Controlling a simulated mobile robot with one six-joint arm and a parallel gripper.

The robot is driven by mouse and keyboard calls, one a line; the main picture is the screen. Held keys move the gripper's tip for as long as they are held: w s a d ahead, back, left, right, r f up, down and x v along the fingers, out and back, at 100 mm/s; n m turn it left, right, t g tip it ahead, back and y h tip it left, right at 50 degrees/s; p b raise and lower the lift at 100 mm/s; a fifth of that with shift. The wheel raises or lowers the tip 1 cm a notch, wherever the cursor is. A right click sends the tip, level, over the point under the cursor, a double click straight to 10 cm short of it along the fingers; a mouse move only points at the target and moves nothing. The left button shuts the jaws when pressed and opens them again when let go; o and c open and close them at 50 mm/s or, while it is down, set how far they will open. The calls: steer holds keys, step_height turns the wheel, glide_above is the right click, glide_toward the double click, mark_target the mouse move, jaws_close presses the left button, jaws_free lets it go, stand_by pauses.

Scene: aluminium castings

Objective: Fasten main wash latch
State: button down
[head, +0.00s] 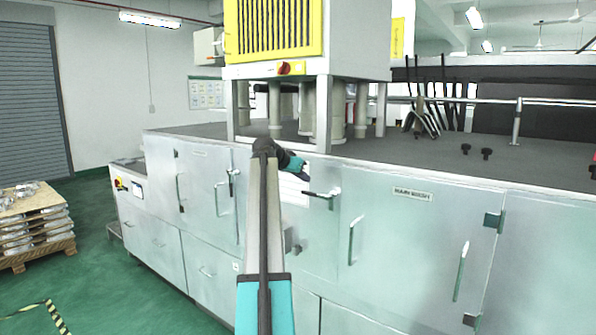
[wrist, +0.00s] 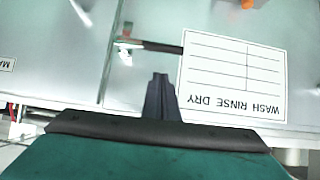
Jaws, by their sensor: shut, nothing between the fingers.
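The main wash door (head: 395,245) carries a label reading roughly "MAIN WASH" (head: 412,194) and looks closed against its frame. Its latch (head: 322,194) sits at the door's upper left edge, with a dark handle lying about level and pointing left. In the wrist view, which is upside down, the latch handle (wrist: 160,46) runs from a bright metal bracket (wrist: 124,48) by the door seam toward the printed card. My gripper (wrist: 160,78) is shut and empty, its fingertips just short of the handle in the picture. Contact cannot be told. In the head view my gripper (head: 304,177) is partly hidden behind my arm.
The card reading "WASH RINSE DRY" (wrist: 235,75) is beside the handle. Another latch (head: 231,180) is on a door to the left. A vertical door handle (head: 354,240) stands out from the main wash door. A loaded pallet (head: 38,225) stands far left, with open green floor between.

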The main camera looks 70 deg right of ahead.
steer(key=shift+s+d+f+p, duration=0.1)
steer(key=shift+d+f+p, duration=0.15)
steer(key=shift+f, duration=0.45)
steer(key=shift+s+d+f+p, duration=0.15)
steer(key=shift+f+p, duration=0.1)
steer(key=shift+f, duration=0.45)
steer(key=shift+w+d+f+p, duration=0.1)
steer(key=shift+d+f+p, duration=0.15)
steer(key=shift+f, duration=0.45)
steer(key=shift+a, duration=0.1)
steer(key=shift+f+g, duration=0.25)
steer(key=shift+g, duration=0.05)
